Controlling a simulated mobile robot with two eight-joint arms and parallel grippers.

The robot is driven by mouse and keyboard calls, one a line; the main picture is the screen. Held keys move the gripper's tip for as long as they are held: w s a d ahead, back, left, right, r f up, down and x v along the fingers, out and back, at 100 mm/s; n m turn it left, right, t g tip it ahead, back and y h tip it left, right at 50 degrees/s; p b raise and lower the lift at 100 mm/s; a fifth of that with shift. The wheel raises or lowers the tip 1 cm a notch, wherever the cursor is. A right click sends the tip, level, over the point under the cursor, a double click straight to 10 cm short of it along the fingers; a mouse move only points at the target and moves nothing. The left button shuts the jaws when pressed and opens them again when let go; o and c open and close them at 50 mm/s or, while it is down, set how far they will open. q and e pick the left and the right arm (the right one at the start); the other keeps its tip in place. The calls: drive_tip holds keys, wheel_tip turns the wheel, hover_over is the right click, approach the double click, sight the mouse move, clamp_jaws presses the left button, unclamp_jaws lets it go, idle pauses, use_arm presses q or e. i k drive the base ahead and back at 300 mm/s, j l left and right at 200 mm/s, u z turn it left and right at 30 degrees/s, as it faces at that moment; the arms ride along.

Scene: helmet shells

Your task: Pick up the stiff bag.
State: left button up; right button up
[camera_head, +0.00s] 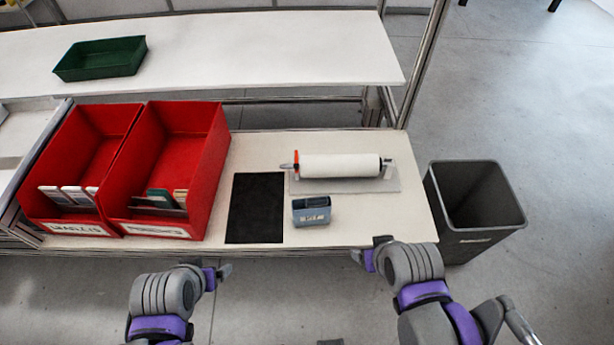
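I cannot pick out a stiff bag for certain. Several flat packets stand upright in the red bins: white-topped ones (74,194) at the front of the left bin, and dark green and tan ones (160,200) in the right bin. A small grey-blue holder with a label (311,211) stands on the table, right of a black mat (256,207). My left gripper (224,271) is in front of the table edge, below the mat. My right gripper (364,256) is at the front edge, right of the holder. Both are apart from the packets; their finger openings are unclear.
The left red bin (55,150) and right red bin (214,155) stand side by side. A white roll on a stand (340,166) lies behind the holder. A green tray (100,60) sits on the upper shelf (240,55). A grey waste bin (475,205) stands right of the table. The mat is bare.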

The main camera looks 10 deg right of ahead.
sight(302, 217)
drive_tip(key=l+u, duration=0.95)
drive_tip(key=i+l, duration=0.05)
